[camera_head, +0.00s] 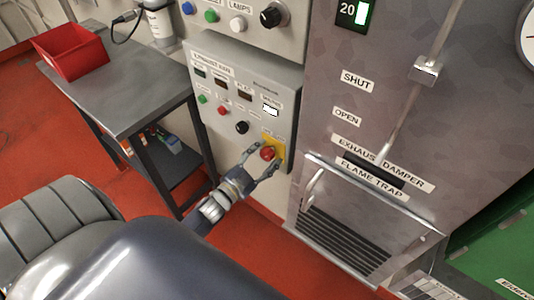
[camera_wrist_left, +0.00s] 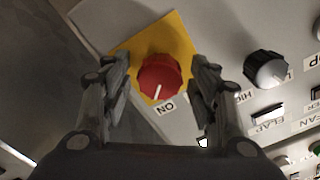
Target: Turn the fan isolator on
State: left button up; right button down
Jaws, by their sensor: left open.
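The fan isolator is a red rotary knob (camera_head: 268,153) on a yellow plate (camera_head: 278,147), low on the right of the grey exhaust fan panel (camera_head: 285,92). In the left wrist view the red knob (camera_wrist_left: 160,77) has a white pointer line, and an "ON" label (camera_wrist_left: 166,107) sits beside the plate. My left gripper (camera_head: 262,164) is open in front of the knob, one finger on each side. In the wrist view its fingers (camera_wrist_left: 160,88) stand apart from the knob, with gaps on both sides. My right gripper is not in view.
A black knob (camera_head: 242,127) and small coloured buttons sit on the same panel. A metal table (camera_head: 130,85) with a red bin (camera_head: 71,51) stands at left. The flame trap cabinet (camera_head: 405,215) with a handle stands at right.

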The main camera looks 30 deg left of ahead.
pick_arm(q)
jog(key=s, duration=1)
jog(key=shift+s+a+r, duration=0.15)
jog(key=shift+s+a, duration=0.25)
jog(key=shift+a, duration=0.05)
jog(key=s+d+f+n+g, duration=0.1)
jog(key=s+f+g, duration=0.2)
jog(key=f, duration=0.6)
jog(key=s+d+f+n+g+y, duration=0.1)
jog(key=s+d+f+n+g, duration=0.15)
jog(key=f, duration=0.75)
jog(key=s+f+n+g, duration=0.1)
jog(key=s+f+g, duration=0.25)
jog(key=f, duration=0.55)
jog(key=s+d+f+g, duration=0.3)
jog(key=s+f, duration=0.4)
jog(key=s, duration=0.5)
jog(key=s+d+f+g, duration=0.3)
jog(key=s+f+g, duration=0.2)
jog(key=s+f, duration=0.3)
jog(key=s+n, duration=0.1)
jog(key=s, duration=0.2)
jog(key=shift+s+f, duration=0.25)
jog(key=shift+s, duration=0.1)
jog(key=shift+d, duration=0.1)
